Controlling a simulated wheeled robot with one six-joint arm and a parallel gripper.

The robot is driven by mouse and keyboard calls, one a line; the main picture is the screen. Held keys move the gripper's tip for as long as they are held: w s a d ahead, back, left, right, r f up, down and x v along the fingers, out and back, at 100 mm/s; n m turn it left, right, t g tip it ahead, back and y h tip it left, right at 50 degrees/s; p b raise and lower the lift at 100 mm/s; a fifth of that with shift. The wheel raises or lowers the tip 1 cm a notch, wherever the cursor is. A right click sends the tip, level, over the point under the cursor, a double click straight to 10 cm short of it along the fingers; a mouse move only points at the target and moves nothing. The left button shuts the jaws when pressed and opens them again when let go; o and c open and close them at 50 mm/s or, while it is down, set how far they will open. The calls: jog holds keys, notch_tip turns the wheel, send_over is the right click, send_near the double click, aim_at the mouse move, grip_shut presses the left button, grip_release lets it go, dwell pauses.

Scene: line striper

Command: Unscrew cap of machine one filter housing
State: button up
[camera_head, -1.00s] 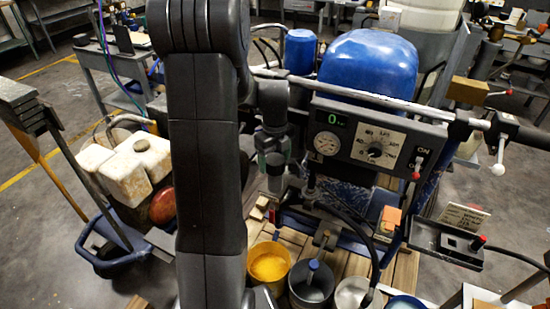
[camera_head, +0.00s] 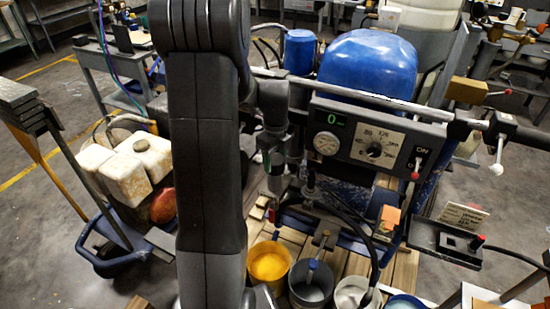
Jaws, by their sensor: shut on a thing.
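The line striper's filter housing is mostly hidden behind my arm and gripper. A grey cylindrical part (camera_head: 276,184), which looks like the filter housing or its cap, shows just below my gripper. My gripper (camera_head: 275,165) points down at the left side of the machine, left of the control panel. It is shut on the cap, but the fingers and the cap are small and dark, so the exact contact is hard to see. I cannot see any gap between cap and housing.
The control panel (camera_head: 365,148) with gauge and dial stands right of my gripper. Below are a yellow bucket (camera_head: 268,266), a grey bucket (camera_head: 311,290) and a white bucket (camera_head: 350,293). A blue tank (camera_head: 368,70) is behind. White jugs (camera_head: 125,170) stand at left.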

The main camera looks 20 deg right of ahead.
jog(key=shift+n, duration=1.4)
jog(key=shift+w, duration=0.1)
jog(key=n, duration=0.3)
jog(key=shift+r+n, duration=0.1)
jog(key=shift+n, duration=0.2)
jog(key=shift+s+d+n, duration=0.1)
jog(key=shift+s+n, duration=0.1)
jog(key=shift+n, duration=0.3)
jog(key=c, duration=0.3)
jog(key=shift+c, duration=0.2)
jog(key=shift+o, duration=0.2)
jog(key=shift+r+n, duration=0.1)
jog(key=shift+n, duration=0.5)
jog(key=shift+w+n+p, duration=0.2)
jog(key=shift+n+p, duration=0.1)
jog(key=shift+n, duration=0.7)
grip_shut()
jog(key=shift+n, duration=0.7)
